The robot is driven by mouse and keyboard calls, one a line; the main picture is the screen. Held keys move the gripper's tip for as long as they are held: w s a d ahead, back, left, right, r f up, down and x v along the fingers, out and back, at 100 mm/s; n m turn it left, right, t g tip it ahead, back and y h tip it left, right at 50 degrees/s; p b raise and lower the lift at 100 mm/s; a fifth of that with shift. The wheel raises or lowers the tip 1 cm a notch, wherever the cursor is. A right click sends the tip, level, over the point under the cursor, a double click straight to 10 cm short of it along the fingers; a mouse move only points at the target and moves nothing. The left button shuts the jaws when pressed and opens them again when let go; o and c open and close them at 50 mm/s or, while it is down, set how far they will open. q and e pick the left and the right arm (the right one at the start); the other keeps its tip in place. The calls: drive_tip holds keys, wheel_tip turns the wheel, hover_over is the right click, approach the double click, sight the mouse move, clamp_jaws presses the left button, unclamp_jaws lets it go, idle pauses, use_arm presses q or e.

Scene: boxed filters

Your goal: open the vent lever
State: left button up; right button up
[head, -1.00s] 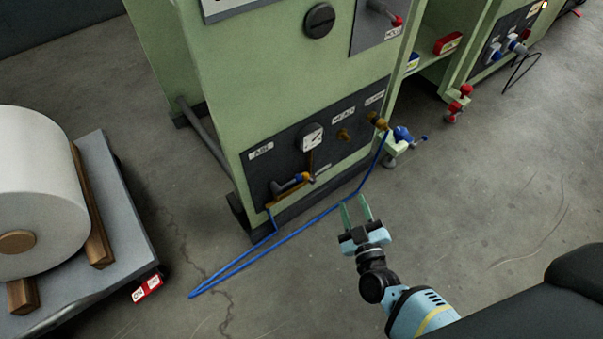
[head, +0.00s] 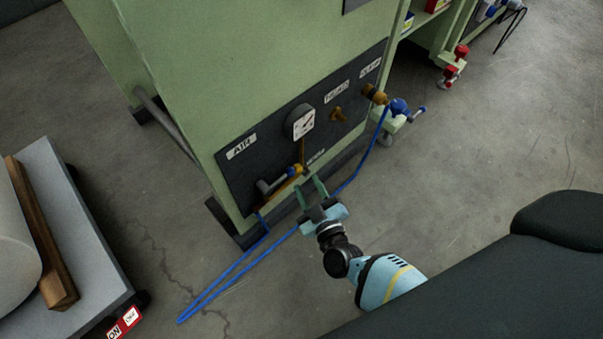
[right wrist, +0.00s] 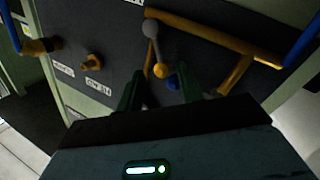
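A dark panel (head: 235,185) labelled AIR is on the low front of a green cabinet. A gauge (head: 300,122) and small valve parts are on it. A small grey lever with a yellow ball end (right wrist: 160,70), likely the vent lever, shows in the right wrist view by a brass pipe (right wrist: 205,36). A blue knob (right wrist: 172,84) is close to it. In the head view a yellow-and-blue valve piece (head: 293,171) sits below the gauge. My right gripper (head: 311,184) is open and empty, just in front of the panel. The yellow ball appears between its fingers; contact is not visible. My left gripper is out of view.
A blue hose (head: 222,278) loops from the panel over the floor. Brass fittings (head: 338,114) and a blue-handled valve (head: 400,107) are to the right. A grey platform (head: 85,235) bearing a white roll stands at left.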

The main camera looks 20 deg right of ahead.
sight(299, 169)
drive_tip(key=w+b, duration=0.2)
drive_tip(key=w, duration=0.2)
drive_tip(key=shift+w+d, duration=0.1)
drive_tip(key=shift+w, duration=0.3)
clamp_jaws()
